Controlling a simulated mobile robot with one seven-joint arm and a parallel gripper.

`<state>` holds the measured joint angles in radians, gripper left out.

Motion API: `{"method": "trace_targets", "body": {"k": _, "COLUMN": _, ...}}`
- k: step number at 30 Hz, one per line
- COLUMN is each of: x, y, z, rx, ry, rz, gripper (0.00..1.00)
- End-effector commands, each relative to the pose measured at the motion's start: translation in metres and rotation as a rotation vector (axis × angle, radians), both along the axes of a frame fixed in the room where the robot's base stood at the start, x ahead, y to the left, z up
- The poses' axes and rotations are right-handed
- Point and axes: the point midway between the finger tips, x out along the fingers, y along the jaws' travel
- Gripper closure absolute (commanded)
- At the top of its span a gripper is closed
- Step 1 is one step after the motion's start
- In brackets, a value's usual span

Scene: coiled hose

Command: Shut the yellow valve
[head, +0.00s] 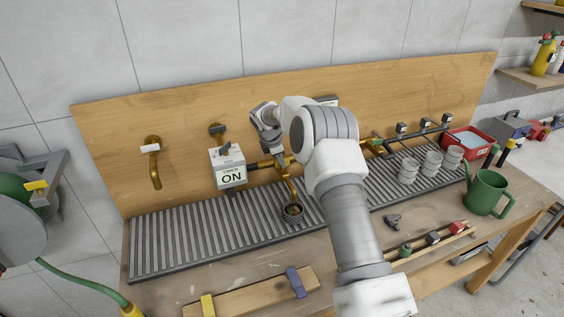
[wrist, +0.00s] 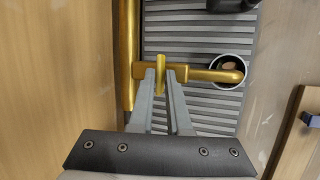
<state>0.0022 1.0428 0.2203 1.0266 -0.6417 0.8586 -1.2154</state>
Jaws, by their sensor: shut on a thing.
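A brass tap (head: 288,188) comes off a brass pipe along the wooden backboard, its spout over a small grey cup (head: 292,212). In the wrist view, the tap's spout (wrist: 212,75) ends above the cup's rim (wrist: 246,80). A flat yellow lever (wrist: 161,64) stands across the tap body, at right angles to the spout. My gripper (wrist: 160,77) is shut on this lever, one finger on each side. In the head view, my gripper (head: 275,148) is above the tap, and my wrist and fingers hide the lever.
A timer box (head: 229,165) reading ON hangs just left of my gripper. A white-handled tap (head: 154,165) is further left. At right are a green-handled tap (head: 377,144), several white cups (head: 432,163) and a green watering can (head: 486,192). The left grating (head: 185,235) is clear.

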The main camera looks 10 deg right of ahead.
Motion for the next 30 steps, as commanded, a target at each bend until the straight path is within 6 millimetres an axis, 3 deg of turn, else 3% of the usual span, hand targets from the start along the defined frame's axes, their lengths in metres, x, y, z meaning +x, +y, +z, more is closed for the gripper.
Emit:
{"method": "trace_targets", "body": {"k": 3, "x": -0.001, "y": 0.001, "z": -0.002, "rx": 0.002, "ry": 0.004, "rz": -0.001, "gripper": 1.0}}
{"method": "trace_targets", "body": {"k": 4, "x": -0.001, "y": 0.0, "z": -0.002, "rx": 0.002, "ry": 0.004, "rz": -0.001, "gripper": 0.81}}
{"method": "trace_targets", "body": {"k": 6, "x": -0.001, "y": 0.0, "z": -0.002, "rx": 0.001, "ry": 0.003, "rz": 0.001, "gripper": 0.71}}
{"method": "trace_targets", "body": {"k": 17, "x": 0.0, "y": 0.0, "z": 0.003, "rx": 0.001, "ry": 0.0, "rz": 0.001, "gripper": 0.71}}
{"method": "trace_targets", "body": {"k": 30, "x": 0.0, "y": 0.0, "z": 0.047, "rx": 0.0, "ry": 0.0, "rz": 0.002, "gripper": 0.71}}
